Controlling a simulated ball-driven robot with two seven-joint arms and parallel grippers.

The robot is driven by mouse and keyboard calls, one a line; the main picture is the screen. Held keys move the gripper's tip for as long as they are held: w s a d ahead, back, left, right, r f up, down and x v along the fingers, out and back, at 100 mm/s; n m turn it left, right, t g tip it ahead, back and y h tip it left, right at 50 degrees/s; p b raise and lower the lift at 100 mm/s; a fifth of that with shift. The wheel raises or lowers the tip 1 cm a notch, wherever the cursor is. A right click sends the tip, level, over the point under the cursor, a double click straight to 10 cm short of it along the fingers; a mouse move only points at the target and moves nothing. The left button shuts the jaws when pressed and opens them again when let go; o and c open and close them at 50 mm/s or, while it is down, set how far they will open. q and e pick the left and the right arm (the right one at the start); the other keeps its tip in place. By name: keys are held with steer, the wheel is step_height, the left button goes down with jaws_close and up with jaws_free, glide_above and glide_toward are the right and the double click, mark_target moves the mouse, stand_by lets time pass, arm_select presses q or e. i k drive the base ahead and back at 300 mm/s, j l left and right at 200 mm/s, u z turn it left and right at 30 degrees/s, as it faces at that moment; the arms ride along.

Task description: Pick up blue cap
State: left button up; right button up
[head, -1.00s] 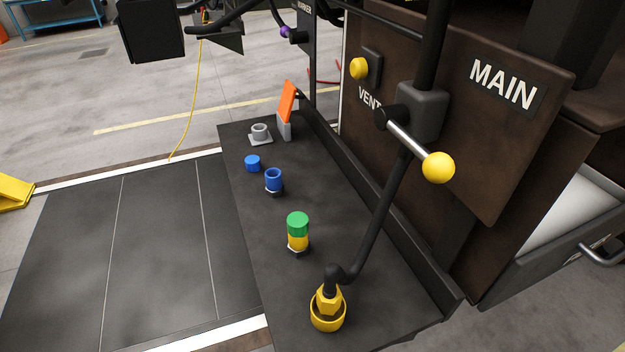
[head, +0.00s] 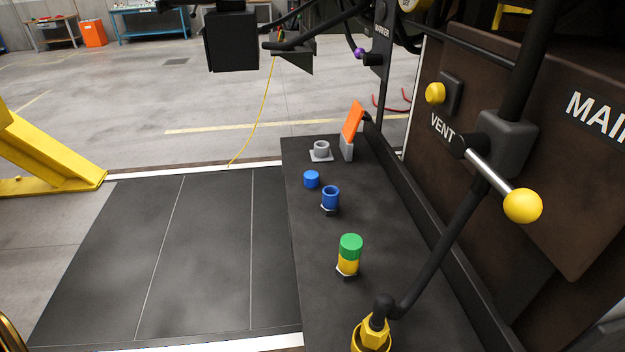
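The blue cap (head: 311,179) is a short solid blue cylinder. It lies on the dark bench top (head: 315,260) near its left edge. A blue open-topped fitting (head: 330,197) stands just in front and to the right of the cap, apart from it. Neither of my grippers shows in the head view, and nothing touches the cap.
A grey cup on a square base (head: 320,151) and an orange flag-like plate (head: 353,120) stand behind the cap. A green cap (head: 351,246) sits on a yellow fitting (head: 348,266) nearer. A black pipe with a yellow-knobbed lever (head: 522,205) rises at right.

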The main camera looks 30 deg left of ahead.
mark_target(311, 178)
steer(key=j+z, duration=0.1)
steer(key=z, duration=0.35)
steer(key=i+j+z, duration=0.1)
steer(key=j+z, duration=0.3)
steer(key=j, duration=0.6)
steer(key=j+z, duration=0.4)
steer(key=j, duration=0.55)
